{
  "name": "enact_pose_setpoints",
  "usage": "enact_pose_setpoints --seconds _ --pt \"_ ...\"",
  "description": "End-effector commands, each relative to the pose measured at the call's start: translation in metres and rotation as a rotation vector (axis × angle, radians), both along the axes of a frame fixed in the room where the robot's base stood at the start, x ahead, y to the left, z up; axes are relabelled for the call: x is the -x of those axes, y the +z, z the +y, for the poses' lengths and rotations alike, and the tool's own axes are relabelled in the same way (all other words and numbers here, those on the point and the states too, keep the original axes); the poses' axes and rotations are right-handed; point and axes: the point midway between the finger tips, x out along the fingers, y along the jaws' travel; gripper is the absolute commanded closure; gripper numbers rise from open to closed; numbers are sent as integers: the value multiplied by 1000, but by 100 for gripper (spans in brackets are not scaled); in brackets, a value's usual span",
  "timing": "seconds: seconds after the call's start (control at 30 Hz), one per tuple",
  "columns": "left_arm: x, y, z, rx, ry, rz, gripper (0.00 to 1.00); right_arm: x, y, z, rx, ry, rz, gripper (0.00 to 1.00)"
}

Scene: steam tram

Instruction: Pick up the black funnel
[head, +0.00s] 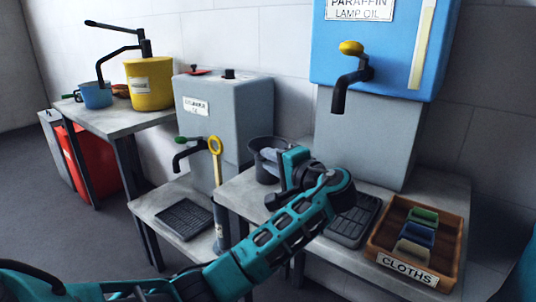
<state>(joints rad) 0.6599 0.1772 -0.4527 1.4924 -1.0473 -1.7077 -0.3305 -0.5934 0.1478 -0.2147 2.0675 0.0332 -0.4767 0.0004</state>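I cannot make out a clear funnel shape. A dark grey, round, open-topped vessel (258,171) stands at the back left of the right-hand table, with greyish shapes inside its mouth; I cannot tell whether it is the black funnel or a container. My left arm reaches in from the lower left. Its gripper (279,187) is just in front and to the right of this vessel, overlapping its right side in the picture. Whether they touch is not clear. The fingers are small and dark, and their opening cannot be read. My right gripper is not in view.
A blue lamp oil tank (385,40) with a yellow-knobbed tap (350,75) stands behind. A wooden cloths tray (378,241) and a black drip tray (350,228) share the right table. Left are a grey tank (232,105), yellow can (150,85), blue mug (96,96) and red container (97,160).

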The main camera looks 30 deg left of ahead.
Motion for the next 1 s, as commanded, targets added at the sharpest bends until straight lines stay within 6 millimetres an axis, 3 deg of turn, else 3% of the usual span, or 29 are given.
enact_pose_setpoints --seconds 0.2,0.73,1.0 --pt "0 0 0 0 0 0 100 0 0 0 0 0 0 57" --pt "0 2 0 0 0 -1 100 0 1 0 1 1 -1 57" --pt "0 31 0 0 0 -3 100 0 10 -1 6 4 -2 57"
